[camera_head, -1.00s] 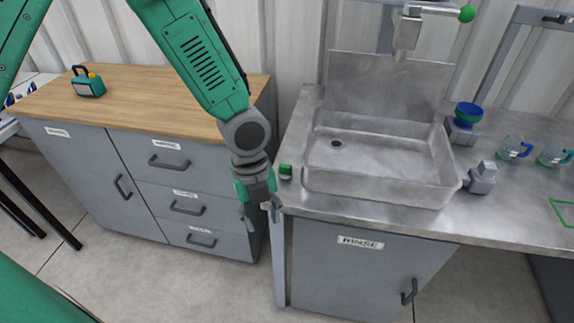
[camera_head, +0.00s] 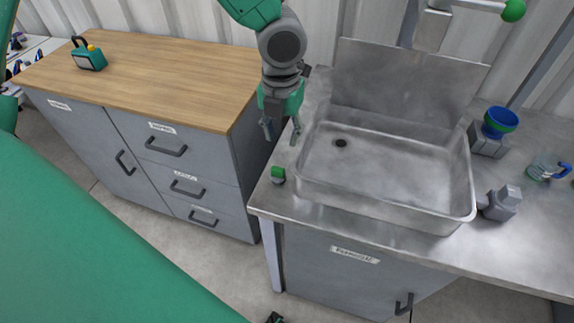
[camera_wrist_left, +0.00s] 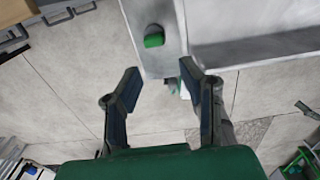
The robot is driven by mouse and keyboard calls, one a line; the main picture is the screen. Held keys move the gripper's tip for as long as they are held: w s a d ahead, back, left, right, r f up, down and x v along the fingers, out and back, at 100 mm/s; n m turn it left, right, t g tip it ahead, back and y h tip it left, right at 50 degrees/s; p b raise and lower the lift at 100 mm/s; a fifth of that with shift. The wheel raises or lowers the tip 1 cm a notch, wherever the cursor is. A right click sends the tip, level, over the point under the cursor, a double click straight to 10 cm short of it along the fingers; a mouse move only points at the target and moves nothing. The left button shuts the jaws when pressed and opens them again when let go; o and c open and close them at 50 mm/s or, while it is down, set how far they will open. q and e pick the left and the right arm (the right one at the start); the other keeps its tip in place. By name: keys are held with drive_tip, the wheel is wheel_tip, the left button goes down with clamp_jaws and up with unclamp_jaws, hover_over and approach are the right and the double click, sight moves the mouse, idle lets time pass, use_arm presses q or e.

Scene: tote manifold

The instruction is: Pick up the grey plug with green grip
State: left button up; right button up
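The small plug with a green grip (camera_head: 278,174) sits on the steel counter's left strip, beside the sink, near the counter's left edge. Its grey part is hardly visible. It also shows in the left wrist view (camera_wrist_left: 153,40), beyond my fingertips and roughly centred between them. My left gripper (camera_head: 282,132) is open and empty, fingers pointing down, and appears just above the plug in the head view. Its two spread fingers also show in the left wrist view (camera_wrist_left: 160,82), apart from the plug. My right gripper is not recognisable in these frames.
The steel sink (camera_head: 385,170) lies right of the plug, with its raised rim close by. A wooden-topped cabinet (camera_head: 170,75) stands to the left across a gap. A blue-green bowl (camera_head: 500,122) and a grey fitting (camera_head: 500,203) are further right.

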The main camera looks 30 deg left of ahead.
use_arm(q)
hover_over(277, 168)
wheel_tip(277, 168, down, 6)
drive_tip(key=shift+f, duration=0.2)
drive_tip(key=shift+w+a+f, duration=0.15)
drive_tip(key=shift+a+f, duration=0.1)
drive_tip(key=shift+f, duration=0.35)
drive_tip(key=f, duration=0.3)
drive_tip(key=shift+d+f, duration=0.15)
drive_tip(key=shift+d, duration=0.25)
drive_tip(key=shift+d+f, duration=0.2)
drive_tip(key=shift+f, duration=0.35)
drive_tip(key=shift+a, duration=0.15)
drive_tip(key=shift+a, duration=0.15)
drive_tip(key=c, duration=0.5)
